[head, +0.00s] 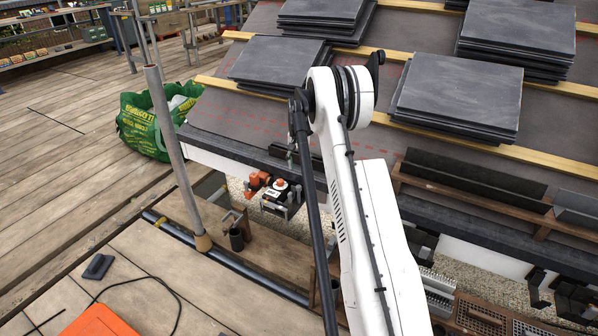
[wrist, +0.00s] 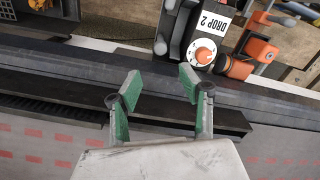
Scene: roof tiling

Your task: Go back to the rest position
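My gripper (wrist: 158,82) shows in the wrist view with its two green-padded fingers apart and nothing between them. It hangs over the dark eave edge of the roof. An orange-and-black tool (head: 281,190) stands below the eave in the head view.
Stacks of dark slates (head: 458,95) lie on the roof along wooden battens (head: 520,153). A grey pole (head: 175,150) stands left of my arm. A green bag (head: 143,125) sits on the deck at the left. The plank deck (head: 70,160) is mostly clear there.

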